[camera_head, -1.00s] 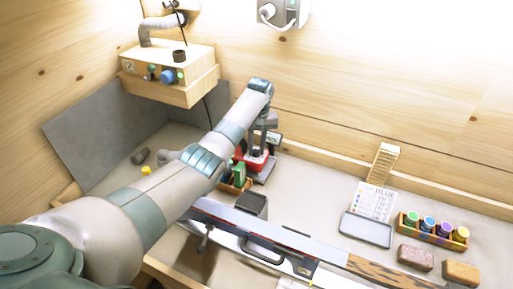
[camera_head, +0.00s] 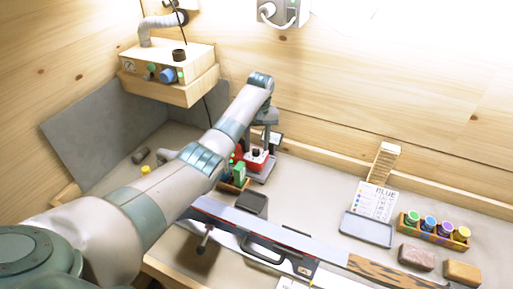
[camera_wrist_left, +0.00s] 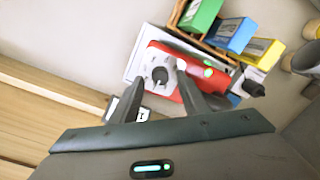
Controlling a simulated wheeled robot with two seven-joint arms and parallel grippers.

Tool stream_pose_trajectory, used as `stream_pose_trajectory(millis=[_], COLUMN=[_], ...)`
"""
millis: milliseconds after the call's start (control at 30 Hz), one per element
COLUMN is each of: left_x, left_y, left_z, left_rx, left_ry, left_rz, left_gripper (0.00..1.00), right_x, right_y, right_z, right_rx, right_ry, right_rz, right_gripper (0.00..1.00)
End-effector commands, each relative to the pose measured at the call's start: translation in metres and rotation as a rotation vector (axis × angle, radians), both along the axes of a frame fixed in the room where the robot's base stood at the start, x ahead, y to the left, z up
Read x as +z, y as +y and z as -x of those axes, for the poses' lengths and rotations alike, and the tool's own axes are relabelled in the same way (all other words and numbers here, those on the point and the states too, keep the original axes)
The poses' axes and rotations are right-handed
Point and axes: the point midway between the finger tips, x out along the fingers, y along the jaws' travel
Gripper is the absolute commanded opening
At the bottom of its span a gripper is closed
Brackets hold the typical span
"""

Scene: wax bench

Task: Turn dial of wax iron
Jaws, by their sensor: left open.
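The red wax iron (camera_head: 257,163) stands on a pale base at the back of the bench. It also shows in the left wrist view (camera_wrist_left: 209,73). Its dark round dial (camera_wrist_left: 160,75) sits on the light top plate. My left gripper (camera_head: 264,138) points down above the iron. In the left wrist view its two dark fingers (camera_wrist_left: 160,72) are open, with the dial showing between their tips. I cannot tell whether either finger touches the dial. My right gripper is in neither view.
Green, blue and yellow wax blocks (camera_wrist_left: 240,35) stand in a wooden holder beside the iron. A ski (camera_head: 290,238) in a holder lies along the bench front. A wooden control box (camera_head: 168,75) hangs at the back left. Several small jars (camera_head: 433,228) and a tray (camera_head: 366,230) are right.

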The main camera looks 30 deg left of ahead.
Motion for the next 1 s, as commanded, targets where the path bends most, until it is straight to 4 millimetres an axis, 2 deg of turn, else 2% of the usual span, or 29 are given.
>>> stream_pose_trajectory(millis=[400,433,500,700,1000], left_x=[0.058,0.069,0.080,0.100,0.106], left_y=[-0.002,-0.001,-0.001,-0.003,-0.004], left_z=[-0.003,-0.003,-0.003,-0.003,-0.003], left_rx=[0.001,0.001,0.001,0.000,0.000], left_ry=[-0.006,-0.004,-0.003,-0.002,-0.001], left_rz=[-0.001,-0.002,-0.003,-0.003,-0.001], left_gripper=[0.41,0.41,0.41,0.41,0.41], right_x=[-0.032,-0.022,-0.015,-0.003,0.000], right_y=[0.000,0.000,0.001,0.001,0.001], right_z=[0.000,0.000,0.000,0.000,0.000], right_rx=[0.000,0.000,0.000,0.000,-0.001], right_ry=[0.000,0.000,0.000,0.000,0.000], right_rz=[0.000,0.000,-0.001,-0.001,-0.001], right_gripper=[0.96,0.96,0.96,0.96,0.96])
